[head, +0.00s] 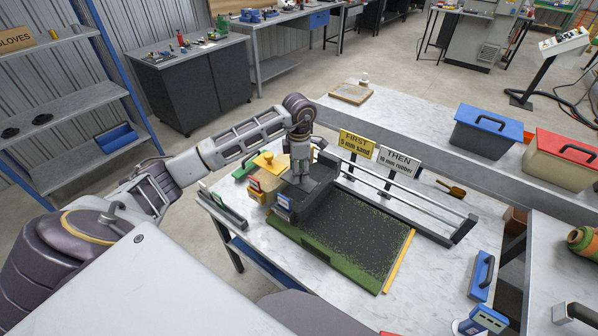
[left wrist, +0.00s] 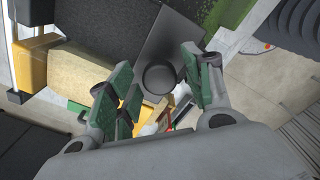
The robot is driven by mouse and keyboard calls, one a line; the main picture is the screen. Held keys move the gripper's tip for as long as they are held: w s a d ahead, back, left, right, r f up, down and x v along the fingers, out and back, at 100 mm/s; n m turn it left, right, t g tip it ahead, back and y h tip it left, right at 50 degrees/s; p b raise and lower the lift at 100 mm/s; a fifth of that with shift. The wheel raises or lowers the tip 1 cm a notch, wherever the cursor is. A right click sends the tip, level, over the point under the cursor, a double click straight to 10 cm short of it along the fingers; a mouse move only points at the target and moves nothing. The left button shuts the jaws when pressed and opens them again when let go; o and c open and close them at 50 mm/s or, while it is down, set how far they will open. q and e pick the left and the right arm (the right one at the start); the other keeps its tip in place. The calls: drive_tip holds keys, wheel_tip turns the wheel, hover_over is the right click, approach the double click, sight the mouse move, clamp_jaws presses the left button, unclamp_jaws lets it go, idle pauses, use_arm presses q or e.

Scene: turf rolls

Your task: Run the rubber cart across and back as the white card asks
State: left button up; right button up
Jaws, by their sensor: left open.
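The white card (head: 398,163) reads "THEN 10 mm rubber"; a yellow card (head: 357,145) beside it reads "FIRST 5 mm sand". The dark rubber cart (head: 323,201) stands at the left end of the turf (head: 350,235), which is speckled black and green with a green strip along its near side. My left gripper (head: 299,178) is over the cart's near-left part. In the left wrist view its open fingers (left wrist: 165,75) lie either side of the cart's round black knob (left wrist: 158,77), apart from it. A yellow cart (head: 262,172) stands beside it at the left. My right gripper is out of view.
A grey rail (head: 410,200) runs along the far side of the turf. A blue-handled tool (head: 482,276) lies at the right. Blue-lidded (head: 485,132) and red-lidded (head: 560,160) bins stand on the back bench. The turf right of the cart is clear.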

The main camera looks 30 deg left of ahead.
use_arm(q)
drive_tip(key=shift+f, duration=0.65)
clamp_jaws()
